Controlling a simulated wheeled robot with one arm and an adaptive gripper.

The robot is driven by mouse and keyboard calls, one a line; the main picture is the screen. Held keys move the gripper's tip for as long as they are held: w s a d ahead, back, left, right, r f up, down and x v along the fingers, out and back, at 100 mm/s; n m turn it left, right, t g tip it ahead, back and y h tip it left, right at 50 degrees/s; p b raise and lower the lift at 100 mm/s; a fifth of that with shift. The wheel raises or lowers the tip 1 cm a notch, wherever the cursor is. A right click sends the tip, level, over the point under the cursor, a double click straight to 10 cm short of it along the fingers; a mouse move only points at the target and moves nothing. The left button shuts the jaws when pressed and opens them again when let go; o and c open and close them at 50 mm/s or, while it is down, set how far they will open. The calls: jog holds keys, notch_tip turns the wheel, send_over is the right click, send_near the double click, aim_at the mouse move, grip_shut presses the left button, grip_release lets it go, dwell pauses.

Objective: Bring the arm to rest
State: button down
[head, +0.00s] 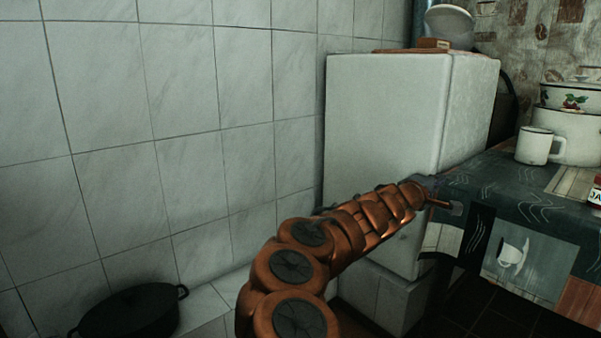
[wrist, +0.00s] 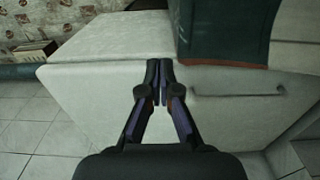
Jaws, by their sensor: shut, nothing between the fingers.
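My orange arm reaches from the bottom middle of the head view toward the table's left edge. My gripper (head: 455,208) shows small at its end, in front of the white fridge-like cabinet and beside the hanging tablecloth. In the wrist view my gripper (wrist: 160,82) is shut, with its two dark fingers together and nothing between them. The white cabinet (wrist: 95,95) fills much of the wrist view beyond the fingers. The gap between the fingertips and the cabinet cannot be told.
A table with a dark patterned cloth (head: 480,185) stands at right, bearing a white mug (head: 534,146) and enamel pots (head: 566,135). The white cabinet (head: 383,125) stands behind my arm. A black pot (head: 130,312) is low at left.

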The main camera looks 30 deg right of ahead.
jog(key=s+a+r+m+g+y+p, duration=0.1)
jog(key=s+a+r+m+p, duration=0.25)
jog(key=r+p, duration=0.3)
jog(key=s+a+r+m+g+p, duration=0.2)
jog(key=s+r+p, duration=0.25)
jog(key=r, duration=0.25)
jog(key=s+a+r+m+g+y+p, duration=0.1)
jog(key=s+a+r+m+p, duration=0.15)
jog(key=r+p, duration=0.4)
jog(key=s+a+n+y+p, duration=0.2)
jog(key=s+a+y+p, duration=0.3)
jog(key=a+p, duration=0.4)
jog(key=s+a+r+n+g+y+p, duration=0.1)
jog(key=s+a+y+p, duration=0.4)
jog(key=a, duration=1.3)
jog(key=s+a+r+n+y+p, duration=0.1)
jog(key=s+a+y+p, duration=0.4)
jog(key=a+p, duration=0.8)
jog(key=shift+s+a+n+g+y, duration=0.3)
jog(key=shift+s+n+g+y, duration=0.1)
jog(key=shift+n, duration=0.4)
